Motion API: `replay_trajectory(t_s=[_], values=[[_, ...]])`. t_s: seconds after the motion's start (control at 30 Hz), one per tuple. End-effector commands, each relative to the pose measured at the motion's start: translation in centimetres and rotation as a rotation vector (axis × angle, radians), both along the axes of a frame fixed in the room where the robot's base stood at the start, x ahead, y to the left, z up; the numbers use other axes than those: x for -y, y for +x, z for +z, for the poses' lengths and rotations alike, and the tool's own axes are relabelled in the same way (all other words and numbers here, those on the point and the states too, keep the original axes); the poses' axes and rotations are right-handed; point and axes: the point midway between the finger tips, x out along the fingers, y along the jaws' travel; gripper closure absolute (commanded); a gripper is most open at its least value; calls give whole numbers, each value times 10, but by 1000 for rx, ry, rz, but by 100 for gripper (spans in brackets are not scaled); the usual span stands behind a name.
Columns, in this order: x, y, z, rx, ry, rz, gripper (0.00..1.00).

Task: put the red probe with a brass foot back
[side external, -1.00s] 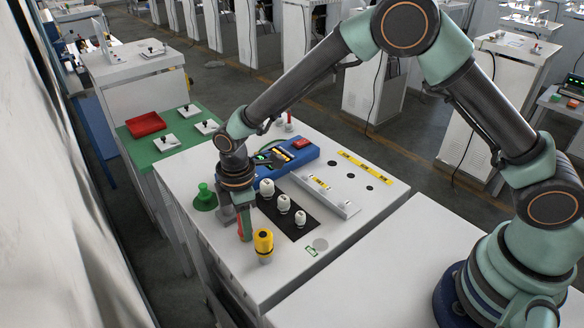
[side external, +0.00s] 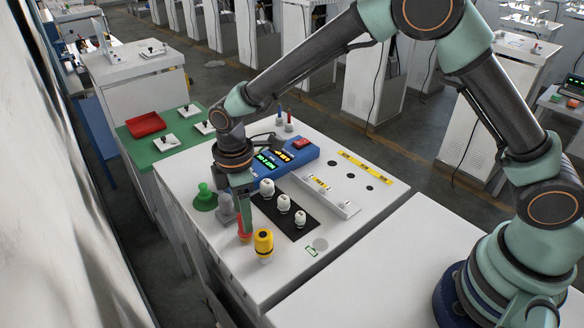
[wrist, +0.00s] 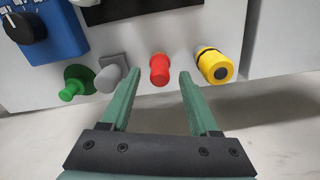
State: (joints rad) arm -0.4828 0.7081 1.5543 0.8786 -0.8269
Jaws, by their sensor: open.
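A red upright piece (side external: 242,226) stands at the table's front left, between a grey piece and a yellow one. In the wrist view it is a red cylinder (wrist: 160,70) seen from its top. I take it for the red probe, but no brass foot can be made out. My gripper (side external: 242,208) points down just above it, partly covering it in the side view. In the wrist view my gripper (wrist: 160,82) is open, with the red piece framed between its fingertips and nothing held.
The yellow piece (side external: 263,244) stands close right, the grey piece (side external: 226,206) and green piece (side external: 204,197) to the left. Behind are several white knobs (side external: 283,203) on a black strip, a blue instrument (side external: 287,156), and small red (side external: 289,122) and blue (side external: 278,113) uprights.

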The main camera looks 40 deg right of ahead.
Motion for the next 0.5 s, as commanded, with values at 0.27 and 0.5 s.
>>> replay_trajectory(t_s=[0.27,0.5], values=[[0,1,56,4,2,0,38],[1,0,79,2,1,-3,38]])
